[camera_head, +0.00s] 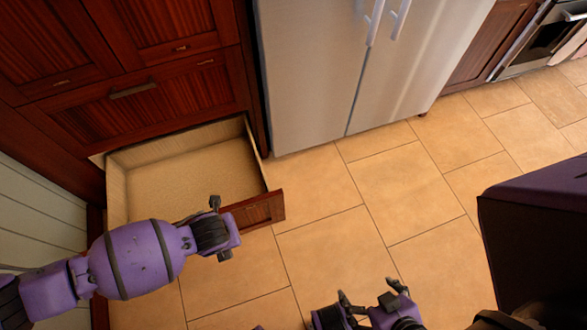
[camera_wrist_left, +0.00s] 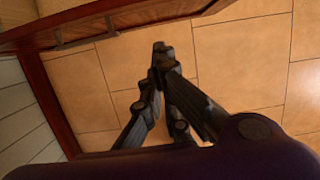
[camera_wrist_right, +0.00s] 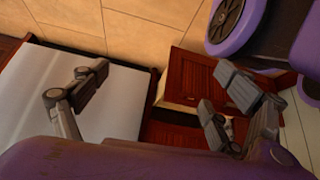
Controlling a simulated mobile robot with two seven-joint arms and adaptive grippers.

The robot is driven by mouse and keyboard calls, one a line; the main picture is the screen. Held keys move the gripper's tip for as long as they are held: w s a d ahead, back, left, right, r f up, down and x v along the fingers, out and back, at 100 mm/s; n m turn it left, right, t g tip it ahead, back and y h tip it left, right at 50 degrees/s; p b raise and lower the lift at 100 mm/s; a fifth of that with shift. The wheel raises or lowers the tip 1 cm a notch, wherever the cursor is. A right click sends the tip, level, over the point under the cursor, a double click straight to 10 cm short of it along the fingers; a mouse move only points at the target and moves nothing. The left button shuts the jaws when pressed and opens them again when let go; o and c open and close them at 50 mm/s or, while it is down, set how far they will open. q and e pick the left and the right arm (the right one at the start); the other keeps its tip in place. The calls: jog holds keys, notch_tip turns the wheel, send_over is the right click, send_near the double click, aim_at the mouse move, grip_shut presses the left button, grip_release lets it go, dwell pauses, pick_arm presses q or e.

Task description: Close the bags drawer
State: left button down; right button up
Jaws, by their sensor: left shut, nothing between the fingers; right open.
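The bags drawer stands pulled out at the bottom of the red-brown cabinet. Its tan inside (camera_head: 180,170) looks empty where it shows, and the right end of its wooden front (camera_head: 255,211) is in view. My left arm hides the rest of the front. My left gripper (camera_head: 222,230) is shut and empty by the drawer front. In the left wrist view its fingertips (camera_wrist_left: 160,52) meet above the floor tiles, apart from the handled wooden panel (camera_wrist_left: 100,22). My right gripper (camera_head: 368,296) is open and empty over the floor, right of the drawer; its spread fingers (camera_wrist_right: 155,95) show in the right wrist view.
A shut drawer with a handle (camera_head: 132,90) is above the open one. The fridge (camera_head: 330,70) stands right of the cabinet, and an oven (camera_head: 550,42) is farther right. A pale panelled wall (camera_head: 40,205) borders the left. The tiled floor (camera_head: 410,190) between is clear.

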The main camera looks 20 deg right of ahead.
pick_arm(q)
jog(key=w+f+b, duration=0.3)
jog(key=w+f, duration=0.3)
jog(key=f, duration=0.3)
jog(key=shift+w+d+f, duration=0.15)
jog(key=shift+w+f, duration=0.05)
jog(key=shift+f, duration=0.15)
pick_arm(e)
notch_tip(320, 180, down, 3)
jog(key=shift+a+r, duration=0.1)
jog(key=shift+r, duration=0.1)
pick_arm(q)
jog(key=shift+w, duration=0.1)
pick_arm(e)
jog(key=shift+f, duration=0.1)
